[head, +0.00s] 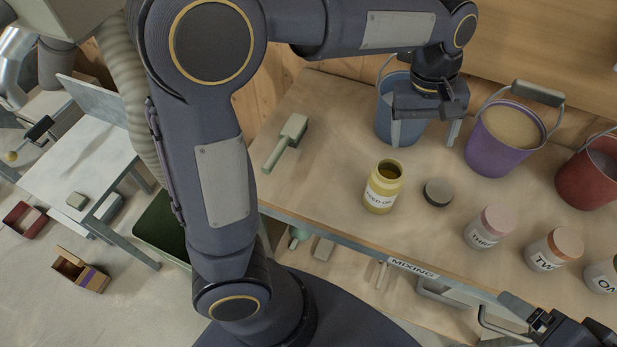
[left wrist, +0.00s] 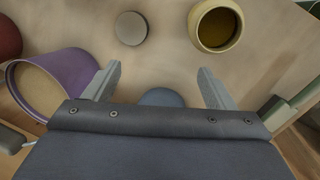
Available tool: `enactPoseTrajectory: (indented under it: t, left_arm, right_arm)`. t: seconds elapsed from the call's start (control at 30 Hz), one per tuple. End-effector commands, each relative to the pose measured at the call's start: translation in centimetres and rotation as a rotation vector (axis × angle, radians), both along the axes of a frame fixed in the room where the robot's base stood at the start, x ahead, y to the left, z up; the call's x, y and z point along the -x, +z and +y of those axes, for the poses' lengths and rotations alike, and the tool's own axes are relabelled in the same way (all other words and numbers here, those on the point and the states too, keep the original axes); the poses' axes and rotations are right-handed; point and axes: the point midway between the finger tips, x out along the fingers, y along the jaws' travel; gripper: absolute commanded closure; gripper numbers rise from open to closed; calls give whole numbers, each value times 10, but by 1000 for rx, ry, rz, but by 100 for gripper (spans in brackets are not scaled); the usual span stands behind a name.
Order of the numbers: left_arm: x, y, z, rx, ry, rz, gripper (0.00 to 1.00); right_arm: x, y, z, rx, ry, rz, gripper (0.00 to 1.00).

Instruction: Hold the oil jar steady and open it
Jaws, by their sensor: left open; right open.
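My left gripper (head: 424,134) is open and empty behind and above the jar and lid, touching neither. My right gripper (head: 562,333) is at the bottom right edge, partly cut off, away from the jar.
A blue bucket (head: 384,112), a purple bucket (head: 494,151) and a red bucket (head: 582,181) stand along the back. Labelled jars (head: 487,230) (head: 553,250) line the front right.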

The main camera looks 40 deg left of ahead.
Motion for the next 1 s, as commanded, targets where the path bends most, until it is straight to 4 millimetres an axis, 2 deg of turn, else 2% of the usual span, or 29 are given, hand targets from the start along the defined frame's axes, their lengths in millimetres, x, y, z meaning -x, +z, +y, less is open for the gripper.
enactPoseTrajectory:
  t: [0.03,0.2,0.3,0.4,0.5,0.63,0.77,1.0]
  left_arm:
    - [14,7,27,56,-9,-24,22]
    - [69,14,88,174,-97,-162,22]
    - [105,11,112,199,-147,-267,22]
    - [140,2,126,186,-193,-375,22]
    - [168,-9,133,149,-233,-465,22]
    - [190,-24,136,95,-271,-536,22]
    - [199,-31,137,64,-292,-567,22]
    - [200,-33,136,60,-296,-570,22]
  right_arm:
    - [0,0,0,0,0,0,17]
    - [0,0,0,0,0,0,17]
    - [0,0,0,0,0,0,17]
    - [0,0,0,0,0,0,17]
    - [0,0,0,0,0,0,17]
    - [0,0,0,0,0,0,17]
    - [0,0,0,0,0,0,17]
    - [0,0,0,0,0,0,17]
